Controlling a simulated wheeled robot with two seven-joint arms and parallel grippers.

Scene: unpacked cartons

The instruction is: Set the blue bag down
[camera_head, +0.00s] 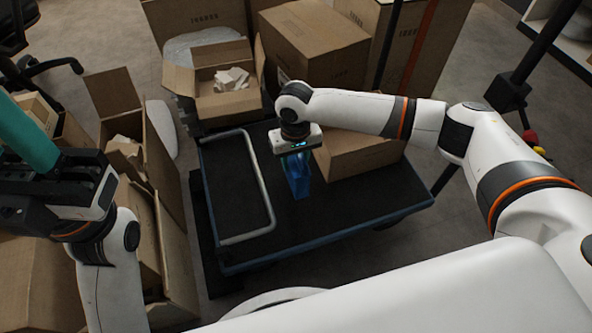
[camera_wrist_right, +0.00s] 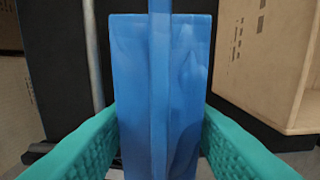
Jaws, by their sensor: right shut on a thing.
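The blue bag (camera_head: 299,183) hangs upright below my right gripper (camera_head: 296,158), over the dark deck of the cart (camera_head: 330,215). In the right wrist view the blue bag (camera_wrist_right: 135,85) fills the middle, with a teal finger on each side. My right gripper is shut on it. I cannot tell whether its bottom touches the deck. My left gripper (camera_head: 30,145) is at the left edge, away from the bag, over the cartons. Its teal finger part shows, but its opening cannot be made out.
A carton (camera_head: 355,155) sits on the cart to the right of the bag. A grey metal handle frame (camera_head: 265,190) lies to the left. Open cartons (camera_head: 165,235) stand left of the cart, and taller cartons (camera_head: 315,45) stand behind it. The front of the deck is clear.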

